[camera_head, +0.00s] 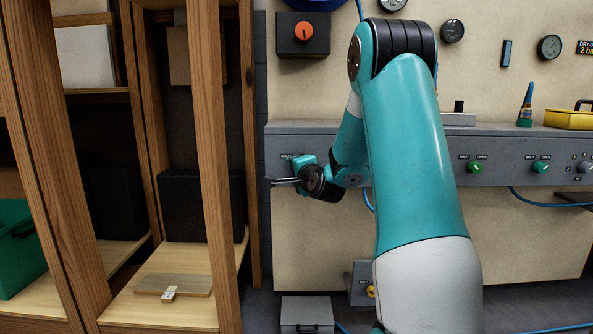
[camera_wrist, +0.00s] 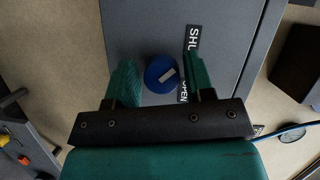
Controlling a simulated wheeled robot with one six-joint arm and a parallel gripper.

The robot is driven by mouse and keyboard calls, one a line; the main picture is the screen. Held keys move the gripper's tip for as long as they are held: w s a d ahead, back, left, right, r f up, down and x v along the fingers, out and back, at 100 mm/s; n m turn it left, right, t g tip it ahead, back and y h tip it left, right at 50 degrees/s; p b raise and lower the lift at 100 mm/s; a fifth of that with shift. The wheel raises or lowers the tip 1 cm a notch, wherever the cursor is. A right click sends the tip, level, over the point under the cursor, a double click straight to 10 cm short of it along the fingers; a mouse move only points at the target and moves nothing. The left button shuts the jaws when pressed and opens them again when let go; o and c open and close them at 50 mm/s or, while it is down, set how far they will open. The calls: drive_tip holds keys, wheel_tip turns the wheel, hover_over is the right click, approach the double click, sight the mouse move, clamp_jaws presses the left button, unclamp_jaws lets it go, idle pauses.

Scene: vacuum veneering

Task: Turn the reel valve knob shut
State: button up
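A round blue knob (camera_wrist: 156,84) with a pale pointer bar sits on a grey panel face in the wrist view. The bar lies slanted, its right end higher. A SHUT label (camera_wrist: 192,38) and an OPEN label (camera_wrist: 184,93) are beside it. My gripper (camera_wrist: 160,66) is open, one green finger on each side of the knob, with narrow gaps. Whether the fingertips reach its depth is unclear. In the head view my gripper (camera_head: 271,182) is at the left end of the grey panel, and the blue knob cannot be made out. No label naming the reel is readable.
Green knobs (camera_head: 474,168) (camera_head: 541,168) sit further right on the grey panel (camera_head: 420,165). An orange knob (camera_head: 304,31) is on a dark box above. A wooden shelf (camera_head: 215,150) stands close on the left. A blue hose (camera_head: 545,204) hangs below the panel.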

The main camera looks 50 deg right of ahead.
drive_tip(key=shift+o, duration=0.8)
drive_tip(key=b+v, duration=0.8)
drive_tip(key=v, duration=0.9)
drive_tip(key=shift+s+b, duration=0.15)
drive_tip(key=shift+b, duration=0.2)
drive_tip(key=shift+a, duration=0.2)
